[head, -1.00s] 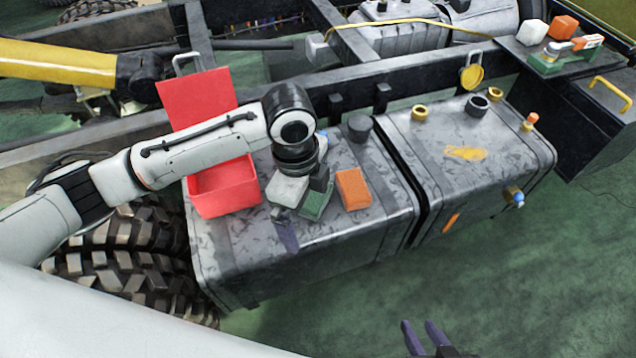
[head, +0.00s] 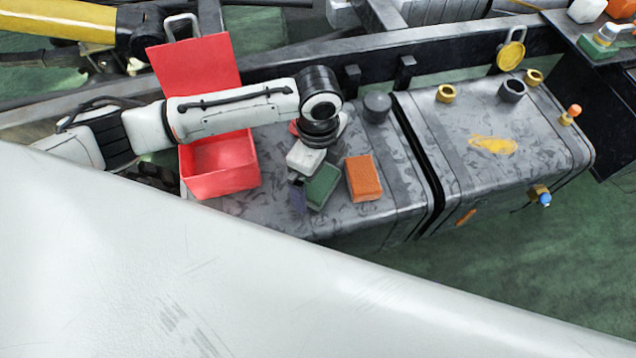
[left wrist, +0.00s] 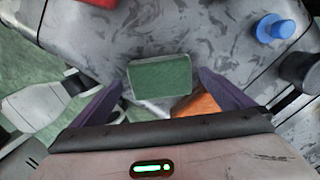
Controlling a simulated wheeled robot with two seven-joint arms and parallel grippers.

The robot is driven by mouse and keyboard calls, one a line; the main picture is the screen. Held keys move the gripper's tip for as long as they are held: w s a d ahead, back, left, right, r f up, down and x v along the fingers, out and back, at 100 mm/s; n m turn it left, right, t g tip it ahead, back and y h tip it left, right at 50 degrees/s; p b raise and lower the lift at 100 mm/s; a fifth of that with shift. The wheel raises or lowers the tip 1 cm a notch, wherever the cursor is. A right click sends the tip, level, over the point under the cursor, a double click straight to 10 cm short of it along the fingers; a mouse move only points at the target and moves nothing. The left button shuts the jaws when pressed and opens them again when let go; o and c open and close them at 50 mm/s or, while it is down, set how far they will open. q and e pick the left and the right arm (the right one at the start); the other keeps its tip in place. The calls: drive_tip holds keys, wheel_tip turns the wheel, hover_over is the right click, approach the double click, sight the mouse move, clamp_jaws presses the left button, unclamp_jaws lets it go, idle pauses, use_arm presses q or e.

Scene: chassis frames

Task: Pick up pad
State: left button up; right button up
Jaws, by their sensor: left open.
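A green pad (head: 323,187) lies flat on the dark grey tank top, and an orange pad (head: 363,178) lies just to its right. My left gripper (head: 303,196) is open and empty over the tank, beside the green pad in the head view. One purple finger shows there; the other is hidden. In the left wrist view the green pad (left wrist: 160,77) sits between the two spread fingers of my gripper (left wrist: 161,82), apart from both. The orange pad (left wrist: 197,104) is partly hidden behind the right finger. My right gripper is out of view.
An open red box (head: 222,168) with its lid raised stands left of the pads. A dark round cap (head: 376,107) rises behind them. A blue knob (left wrist: 275,27) shows in the left wrist view. A second tank (head: 500,150) with caps stands to the right.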

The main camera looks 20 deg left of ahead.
sight(318, 180)
use_arm(q)
drive_tip(key=shift+f, duration=0.9)
drive_tip(key=c, duration=1.2)
wheel_tip(318, 180, up, 10)
drive_tip(key=shift+r+p, duration=0.1)
drive_tip(key=shift+p, duration=0.6)
